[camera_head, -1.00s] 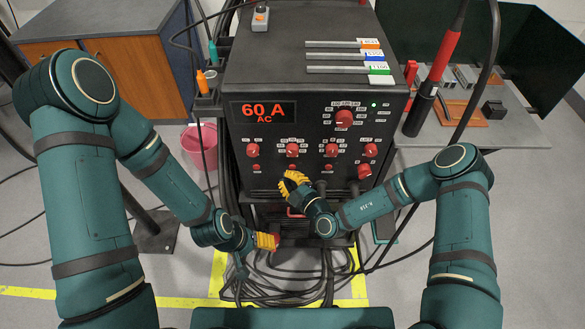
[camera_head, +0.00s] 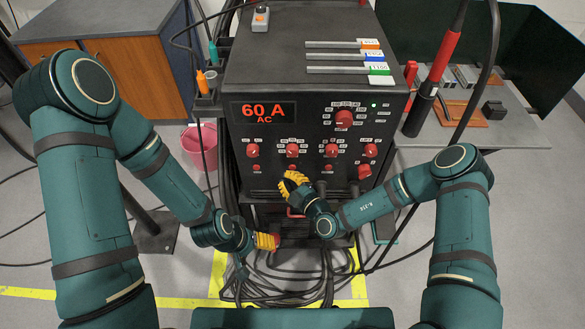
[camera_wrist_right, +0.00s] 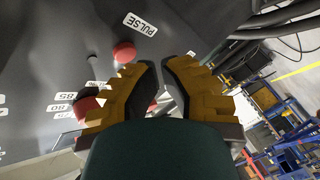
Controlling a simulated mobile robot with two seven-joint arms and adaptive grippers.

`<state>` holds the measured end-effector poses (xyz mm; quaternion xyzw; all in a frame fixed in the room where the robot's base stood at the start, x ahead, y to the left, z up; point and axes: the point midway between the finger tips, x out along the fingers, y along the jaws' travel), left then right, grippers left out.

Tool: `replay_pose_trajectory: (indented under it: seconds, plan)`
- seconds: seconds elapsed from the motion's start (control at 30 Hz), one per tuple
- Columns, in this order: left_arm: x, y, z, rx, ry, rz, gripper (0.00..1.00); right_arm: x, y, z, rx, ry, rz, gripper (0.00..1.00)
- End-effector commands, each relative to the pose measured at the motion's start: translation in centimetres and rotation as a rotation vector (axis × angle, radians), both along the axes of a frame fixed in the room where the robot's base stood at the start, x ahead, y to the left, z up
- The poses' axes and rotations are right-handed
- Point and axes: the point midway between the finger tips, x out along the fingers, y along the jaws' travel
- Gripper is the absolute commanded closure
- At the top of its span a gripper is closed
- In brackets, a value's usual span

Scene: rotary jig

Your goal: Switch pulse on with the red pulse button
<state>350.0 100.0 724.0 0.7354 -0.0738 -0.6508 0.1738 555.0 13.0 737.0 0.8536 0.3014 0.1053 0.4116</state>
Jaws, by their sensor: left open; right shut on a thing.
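The red pulse button (camera_wrist_right: 124,52) is a round cap beside the white PULSE label (camera_wrist_right: 139,24) in the right wrist view. In that view my right gripper (camera_wrist_right: 165,62) has its yellow fingers close together, beside the button and apart from it in the picture. A bit of red shows between the fingers; what they hold cannot be made out. In the head view my right gripper (camera_head: 289,182) is at the lower front of the black machine (camera_head: 240,65), below the knobs. My left gripper (camera_head: 267,241) is open, low in front of the machine. The head view's labels are too small to read.
Several red knobs (camera_head: 292,150) sit close above my right gripper. The display (camera_head: 264,111) reads 60 A AC. Cables (camera_head: 285,275) lie on the floor below. A pink bucket (camera_head: 199,143) stands left, a grey table (camera_head: 470,135) right.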

Motion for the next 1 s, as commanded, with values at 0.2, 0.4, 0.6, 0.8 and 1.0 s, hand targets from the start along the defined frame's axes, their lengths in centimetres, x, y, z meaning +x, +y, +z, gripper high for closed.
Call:
replay_pose_trajectory:
  seconds: [0.2, 0.4, 0.6, 0.8, 1.0]
  plan:
    - [0.0, 0.0, 0.0, 0.000, 0.000, 0.000, 0.33, 0.0, 0.0, 0.0, 0.000, 0.000, 0.000, 1.00]
    - [0.0, 0.0, 0.1, 0.000, 0.000, 0.000, 0.33, 0.5, 0.0, 0.0, 0.000, 0.000, 0.000, 1.00]
    - [0.0, 0.0, 0.2, 0.000, 0.000, 0.000, 0.33, 0.9, 0.0, 0.0, 0.001, -0.001, 0.000, 1.00]
    - [0.0, 0.0, 0.2, 0.000, 0.000, 0.000, 0.33, 0.9, 0.0, 0.0, 0.000, 0.000, 0.000, 1.00]
    - [0.0, 0.0, 0.2, 0.000, 0.000, 0.000, 0.33, 1.0, 0.0, 0.0, 0.000, 0.000, 0.000, 1.00]
